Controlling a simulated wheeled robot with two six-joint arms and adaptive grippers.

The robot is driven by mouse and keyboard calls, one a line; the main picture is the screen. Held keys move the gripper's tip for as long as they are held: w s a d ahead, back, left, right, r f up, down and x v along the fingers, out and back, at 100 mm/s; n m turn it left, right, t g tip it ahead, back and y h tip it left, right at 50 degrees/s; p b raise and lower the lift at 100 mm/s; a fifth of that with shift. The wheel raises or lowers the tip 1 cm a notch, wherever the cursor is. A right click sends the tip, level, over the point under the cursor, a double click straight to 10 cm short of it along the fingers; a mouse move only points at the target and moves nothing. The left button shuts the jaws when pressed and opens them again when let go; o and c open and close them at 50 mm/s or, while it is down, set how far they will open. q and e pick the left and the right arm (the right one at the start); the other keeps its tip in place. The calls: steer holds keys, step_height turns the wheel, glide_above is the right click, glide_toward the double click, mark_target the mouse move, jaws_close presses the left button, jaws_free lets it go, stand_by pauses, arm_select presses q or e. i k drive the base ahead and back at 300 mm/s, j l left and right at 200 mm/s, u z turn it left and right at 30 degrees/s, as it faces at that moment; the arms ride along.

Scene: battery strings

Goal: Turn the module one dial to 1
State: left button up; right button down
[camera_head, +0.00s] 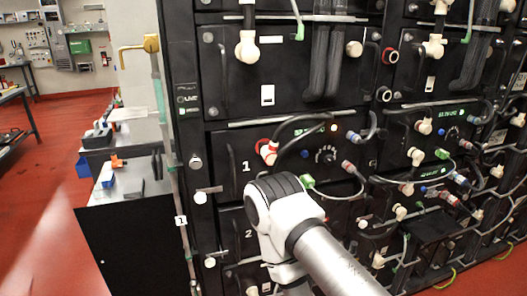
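The black battery module one (232,148) is marked with a white "1" on its front panel. Its round dark dial (326,154) has pale marks around it and sits right of the middle of the panel. The dial's setting is too small to read. One of my arms comes in from the lower right, and its white wrist section with dark bands covers the panel below and left of the dial. No fingertips show on this arm, so its gripper is hidden or outside the picture. The other arm is not in view.
Cables and a red-and-white connector (267,149) crowd the panel near the dial. A green connector (308,181) sits just below it. A module marked "2" (249,234) is underneath. A grey worktable (125,176) stands left of the rack, with open red floor (45,215) beyond.

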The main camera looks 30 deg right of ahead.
mark_target(328, 160)
steer(key=z, duration=1.25)
